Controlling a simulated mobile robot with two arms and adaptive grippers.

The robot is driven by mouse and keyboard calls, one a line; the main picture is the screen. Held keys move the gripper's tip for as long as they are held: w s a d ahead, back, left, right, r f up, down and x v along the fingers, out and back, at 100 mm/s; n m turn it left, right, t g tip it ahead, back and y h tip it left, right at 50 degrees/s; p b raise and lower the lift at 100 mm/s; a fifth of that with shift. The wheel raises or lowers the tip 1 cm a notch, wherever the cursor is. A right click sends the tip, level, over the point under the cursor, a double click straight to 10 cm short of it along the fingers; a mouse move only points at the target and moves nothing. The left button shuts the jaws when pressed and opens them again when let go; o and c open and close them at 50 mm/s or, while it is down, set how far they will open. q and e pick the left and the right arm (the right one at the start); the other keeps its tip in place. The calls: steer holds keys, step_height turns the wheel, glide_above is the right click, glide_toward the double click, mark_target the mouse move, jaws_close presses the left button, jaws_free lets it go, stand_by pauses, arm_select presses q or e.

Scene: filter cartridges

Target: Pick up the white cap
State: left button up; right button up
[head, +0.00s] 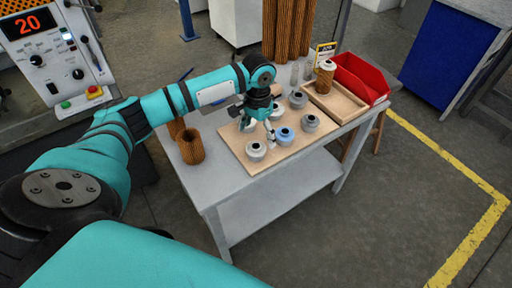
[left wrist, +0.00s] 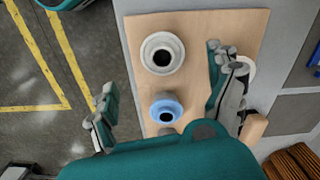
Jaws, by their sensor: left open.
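An off-white cap (head: 256,150) with a dark centre stands at the near corner of the wooden board (head: 238,150). It also shows in the left wrist view (left wrist: 148,52). A blue cap (head: 284,135) is beside it, also in the left wrist view (left wrist: 157,108). My left gripper (head: 269,132) is over the board near these caps. In the left wrist view the gripper (left wrist: 162,80) has its fingers wide apart and empty, on either side of the line of the two caps. One finger partly hides another pale cap (left wrist: 250,68). My right gripper is out of view.
Several greyish caps, one at the right (head: 310,123), share the board. A brown cartridge (head: 191,147) stands at the table's left. A wooden tray (head: 338,104) with a cartridge (head: 325,75) and a red bin (head: 362,78) are at the back right.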

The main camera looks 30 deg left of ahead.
mark_target(256, 146)
arm_select(q)
steer(key=f, duration=0.3)
steer(key=f+p, duration=0.1)
steer(key=f, duration=0.1)
steer(key=shift+a+f, duration=0.25)
steer(key=shift+f, duration=0.1)
steer(key=shift+s, duration=0.1)
steer(key=c, duration=1)
steer(key=shift+r, duration=0.1)
steer(key=shift+c, duration=0.2)
